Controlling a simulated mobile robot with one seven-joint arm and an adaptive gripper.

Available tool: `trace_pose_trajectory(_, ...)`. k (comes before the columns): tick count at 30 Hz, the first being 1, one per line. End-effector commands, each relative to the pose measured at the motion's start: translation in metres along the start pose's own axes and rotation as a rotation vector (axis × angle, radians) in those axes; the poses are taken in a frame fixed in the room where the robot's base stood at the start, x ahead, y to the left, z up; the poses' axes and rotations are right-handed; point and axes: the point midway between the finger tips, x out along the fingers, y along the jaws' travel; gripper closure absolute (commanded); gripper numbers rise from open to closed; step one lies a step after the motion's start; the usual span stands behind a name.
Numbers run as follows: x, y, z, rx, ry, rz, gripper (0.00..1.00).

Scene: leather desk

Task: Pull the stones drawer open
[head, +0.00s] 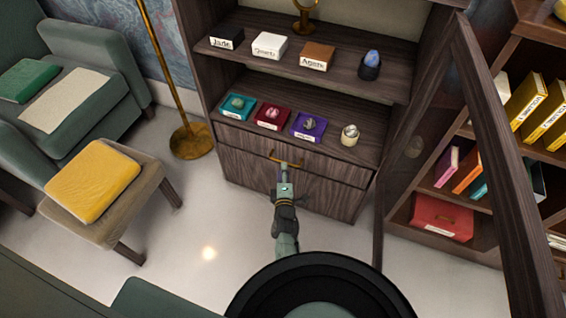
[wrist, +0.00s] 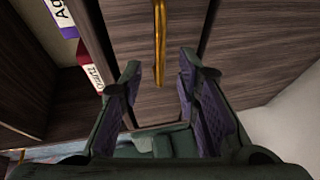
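The drawer (head: 335,170) is a dark wood front below the display shelves, and it looks shut, flush with the cabinet. Its brass bar handle (head: 272,156) is partly hidden by my gripper (head: 284,165) in the head view. In the wrist view the handle (wrist: 160,35) runs down from the top edge, across the drawer front (wrist: 125,30). My gripper (wrist: 159,75) is open there, a finger on each side of the handle's lower end in the picture. The fingers show no contact with it. I cannot tell how deep the handle sits between them.
Teal, red and purple stone trays (head: 271,116) and a small pale jar (head: 350,135) stand on the shelf above. An open glazed door (head: 480,150) stands at the right, before a bookcase. A stool with a yellow cushion (head: 92,182) is left. Floor (head: 215,225) between is clear.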

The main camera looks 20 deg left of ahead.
Motion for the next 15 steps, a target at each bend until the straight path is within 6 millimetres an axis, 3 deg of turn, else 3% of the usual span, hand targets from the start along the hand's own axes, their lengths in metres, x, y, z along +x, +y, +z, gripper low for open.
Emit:
trace_pose_trajectory(1,0.013,-0.005,-0.002,0.000,0.003,0.003,0.70)
trace_pose_trajectory(6,0.040,-0.005,-0.001,0.001,0.002,0.002,0.70)
trace_pose_trajectory(15,0.056,-0.001,-0.001,0.002,0.002,0.000,0.70)
